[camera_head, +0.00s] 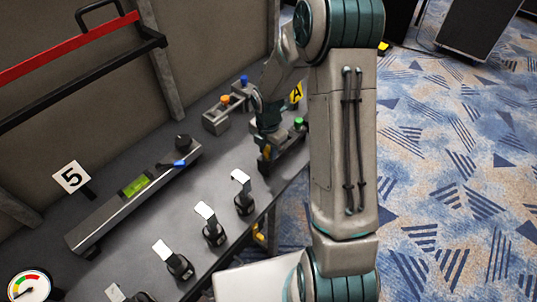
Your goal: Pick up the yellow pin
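A small yellow piece (267,152), which looks like the yellow pin, shows at the near end of a grey block (286,149) by the table's right edge. My gripper (265,138) points down directly over this spot. Its fingers are small and dark here, so I cannot tell whether they are open or shut, or whether they touch the yellow piece. A green-topped pin (299,121) stands at the far end of the same block.
A second block (222,118) with orange (224,99) and blue (244,79) tops stands behind. A yellow "A" sign (296,92) is close to my arm. Several switch-like stands (213,233) line the front edge. A long grey bar (133,197) lies left.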

